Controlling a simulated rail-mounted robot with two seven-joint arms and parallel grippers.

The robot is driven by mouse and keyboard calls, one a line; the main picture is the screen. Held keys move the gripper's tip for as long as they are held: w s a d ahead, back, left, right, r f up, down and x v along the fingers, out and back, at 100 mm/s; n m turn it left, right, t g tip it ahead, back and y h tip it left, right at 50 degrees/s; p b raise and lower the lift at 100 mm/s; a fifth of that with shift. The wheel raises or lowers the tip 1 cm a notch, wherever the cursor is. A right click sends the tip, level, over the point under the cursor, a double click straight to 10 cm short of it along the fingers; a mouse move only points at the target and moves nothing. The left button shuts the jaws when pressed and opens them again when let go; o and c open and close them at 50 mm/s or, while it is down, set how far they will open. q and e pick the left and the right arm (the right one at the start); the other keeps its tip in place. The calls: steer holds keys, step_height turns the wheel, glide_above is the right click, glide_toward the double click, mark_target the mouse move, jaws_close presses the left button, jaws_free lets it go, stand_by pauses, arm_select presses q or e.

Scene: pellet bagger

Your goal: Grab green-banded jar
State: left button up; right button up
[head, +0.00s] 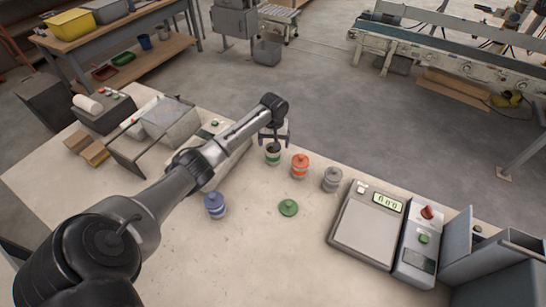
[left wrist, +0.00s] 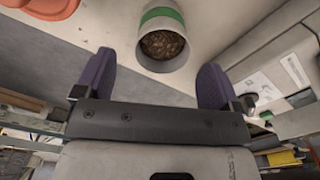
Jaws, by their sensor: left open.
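The green-banded jar (head: 273,157) stands open on the table near its far edge, with brown pellets inside. In the left wrist view the jar (left wrist: 162,35) shows its green band and the pellets in its mouth. My left gripper (head: 274,138) is over the jar, its fingers apart. In the left wrist view the purple fingertips of my left gripper (left wrist: 155,75) lie to either side of the jar's line, and the jar appears just beyond them, not clasped. My right gripper is not in view.
An orange-lidded jar (head: 300,166) stands close right of the green-banded jar, with a grey jar (head: 332,179) further right. A blue jar (head: 215,205) stands nearer, left. A scale (head: 366,229) is at right; a bagging machine (head: 165,120) is at left. The front middle is clear.

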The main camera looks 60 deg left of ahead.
mark_target(273, 155)
arm_select(q)
steer(key=shift+s+d+f+b, duration=0.15)
steer(key=shift+f+b, duration=0.1)
steer(key=shift+f, duration=1.35)
steer(key=shift+s+a+f+b, duration=0.1)
steer(key=shift+s+f+b, duration=0.1)
steer(key=shift+f, duration=1.4)
steer(key=c, duration=1.3)
steer(key=shift+o, duration=0.2)
